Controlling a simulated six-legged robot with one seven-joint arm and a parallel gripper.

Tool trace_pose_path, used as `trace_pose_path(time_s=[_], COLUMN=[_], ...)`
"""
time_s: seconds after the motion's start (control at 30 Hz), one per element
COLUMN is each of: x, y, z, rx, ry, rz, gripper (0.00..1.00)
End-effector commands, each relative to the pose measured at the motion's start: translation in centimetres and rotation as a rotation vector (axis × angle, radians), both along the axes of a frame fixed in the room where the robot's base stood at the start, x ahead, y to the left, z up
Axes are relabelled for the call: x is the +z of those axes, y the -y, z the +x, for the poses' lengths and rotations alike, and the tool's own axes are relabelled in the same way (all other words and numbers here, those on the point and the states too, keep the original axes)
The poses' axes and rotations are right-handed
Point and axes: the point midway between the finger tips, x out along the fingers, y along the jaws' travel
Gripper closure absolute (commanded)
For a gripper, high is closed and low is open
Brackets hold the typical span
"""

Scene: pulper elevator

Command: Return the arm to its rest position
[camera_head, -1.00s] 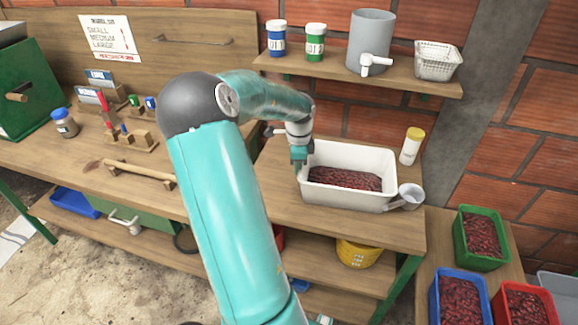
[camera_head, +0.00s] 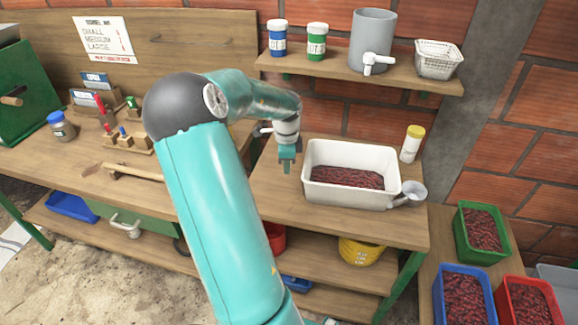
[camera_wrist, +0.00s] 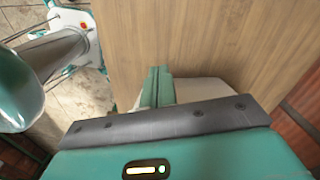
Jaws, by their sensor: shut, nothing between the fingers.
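My gripper (camera_head: 287,167) points down above the wooden bench, just left of the white tub, apart from it. Its fingers are together with nothing between them. The wrist view shows the shut fingers (camera_wrist: 158,86) over bare wood. My arm reaches up from the bottom of the head view, bends at a dark round elbow and runs right to the gripper. The white tub (camera_head: 350,198) stands on the bench and holds dark red cherries or beans (camera_head: 345,178).
A scoop (camera_head: 412,191) sits at the tub's right end, with a yellow-capped bottle (camera_head: 411,144) behind. A shelf (camera_head: 400,79) above holds jars, a grey dispenser (camera_head: 372,40) and a basket (camera_head: 438,59). Green (camera_head: 480,254), blue and red bins stand lower right. Bare bench lies left of the tub.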

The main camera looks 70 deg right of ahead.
Motion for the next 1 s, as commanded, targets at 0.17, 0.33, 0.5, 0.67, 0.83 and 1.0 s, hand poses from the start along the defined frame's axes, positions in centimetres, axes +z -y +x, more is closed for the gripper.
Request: trace_pose_path(time_s=[0.17,0.33,0.5,0.67,0.83,1.0], x=[4.0,7.3,9.2,9.6,9.5,9.9], y=[0.3,0.3,0.3,0.2,0.2,-1.5], z=[-0.2,-0.3,-0.4,-0.4,-0.3,1.3], rx=[0.0,0.001,0.0,-0.001,0.0,0.082], ry=[0.006,0.005,0.003,0.002,0.003,0.033], rz=[-0.007,-0.006,-0.005,-0.004,-0.003,0.003], gripper=[1.0,1.0,1.0,1.0,1.0,1.0])
